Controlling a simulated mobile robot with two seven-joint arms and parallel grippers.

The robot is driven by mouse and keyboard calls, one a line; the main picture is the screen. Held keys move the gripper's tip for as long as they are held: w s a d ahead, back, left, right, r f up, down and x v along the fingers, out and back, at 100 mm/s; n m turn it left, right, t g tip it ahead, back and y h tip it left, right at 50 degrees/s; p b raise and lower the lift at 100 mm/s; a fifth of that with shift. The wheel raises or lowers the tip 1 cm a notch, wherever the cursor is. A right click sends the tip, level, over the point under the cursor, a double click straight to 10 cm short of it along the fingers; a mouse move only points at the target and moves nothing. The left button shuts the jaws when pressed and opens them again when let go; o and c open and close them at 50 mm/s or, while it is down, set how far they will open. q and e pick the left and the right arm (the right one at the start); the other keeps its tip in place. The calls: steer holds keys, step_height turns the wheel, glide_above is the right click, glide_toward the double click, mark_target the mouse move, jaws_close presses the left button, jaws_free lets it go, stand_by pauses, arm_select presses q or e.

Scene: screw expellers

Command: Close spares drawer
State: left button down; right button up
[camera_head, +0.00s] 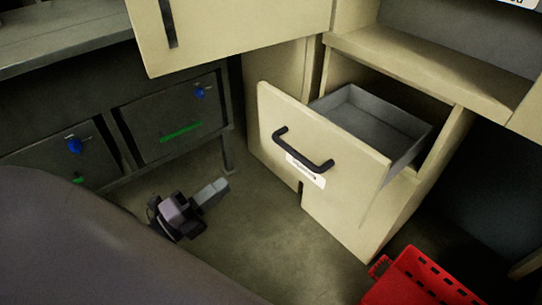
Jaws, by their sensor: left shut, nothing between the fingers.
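The spares drawer (325,140) is pulled out of a cream cabinet in the middle right of the head view. Its grey inside looks empty where I can see it. A black bar handle (302,150) and a white label (305,170) are on its cream front; the label's text is too small to read. My left gripper (218,190) is shut and empty, low in front of the cabinet and left of the drawer. It points to the upper right and is apart from the drawer front. My right gripper is not in view.
A red crate (402,290) stands on the floor at the lower right. Dark cabinets with blue locks (75,146) and green strips (181,133) are at the left. A cream panel (235,35) juts out at the top. Bare floor (275,235) lies before the drawer.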

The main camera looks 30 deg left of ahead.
arm_select(q)
steer(key=x, duration=1.3)
steer(key=shift+w+b, duration=0.2)
steer(key=shift+b, duration=0.25)
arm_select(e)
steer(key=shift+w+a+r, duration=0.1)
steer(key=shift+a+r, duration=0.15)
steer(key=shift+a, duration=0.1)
arm_select(q)
steer(key=shift+d, duration=0.1)
